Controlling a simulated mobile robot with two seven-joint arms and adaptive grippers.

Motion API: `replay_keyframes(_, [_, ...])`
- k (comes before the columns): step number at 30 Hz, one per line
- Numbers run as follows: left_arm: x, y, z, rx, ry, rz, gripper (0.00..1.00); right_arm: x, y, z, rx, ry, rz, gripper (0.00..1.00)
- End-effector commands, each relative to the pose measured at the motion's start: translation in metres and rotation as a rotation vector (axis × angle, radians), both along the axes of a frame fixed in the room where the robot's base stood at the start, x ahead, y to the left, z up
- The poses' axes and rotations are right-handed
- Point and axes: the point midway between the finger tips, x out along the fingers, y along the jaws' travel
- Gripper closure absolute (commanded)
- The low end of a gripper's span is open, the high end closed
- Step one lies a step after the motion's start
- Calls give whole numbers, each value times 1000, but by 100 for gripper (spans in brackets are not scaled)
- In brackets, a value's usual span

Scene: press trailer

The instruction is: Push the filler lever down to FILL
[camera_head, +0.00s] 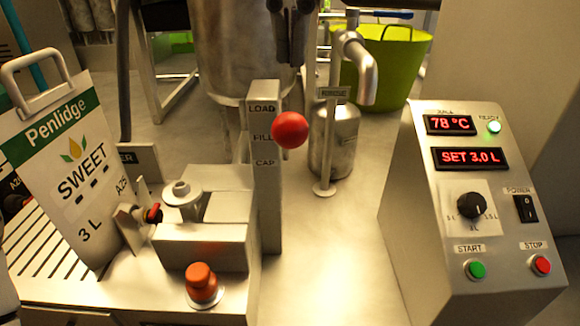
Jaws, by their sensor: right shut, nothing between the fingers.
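The filler lever ends in a red ball knob (290,130), just right of an upright metal post (265,200) marked LOAD, FILL and CAP from top to bottom. The knob appears about level with the FILL mark or slightly above it; its arm is hidden behind the ball. My right gripper (290,58) hangs in from the top edge, dark, pointing down, with its fingers shut and empty. In the picture it is above the knob, with a gap between them. My left gripper is not in view.
A Penlidge SWEET 3 L pouch (60,165) leans at left, its spout beside the metal filler block (200,245). An orange-red button (201,282) is in front. A control panel (430,200) reading 78 °C and SET 3.0 L stands right. A spout pipe (365,70) and steel canister (340,135) stand behind.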

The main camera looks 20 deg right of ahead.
Motion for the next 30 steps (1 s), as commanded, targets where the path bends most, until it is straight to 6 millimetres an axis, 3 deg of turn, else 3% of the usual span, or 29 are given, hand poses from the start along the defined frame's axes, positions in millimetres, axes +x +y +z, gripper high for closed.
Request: replay_keyframes(30, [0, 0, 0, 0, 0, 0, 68, 0, 0, -51, 1, 1, 1, 100])
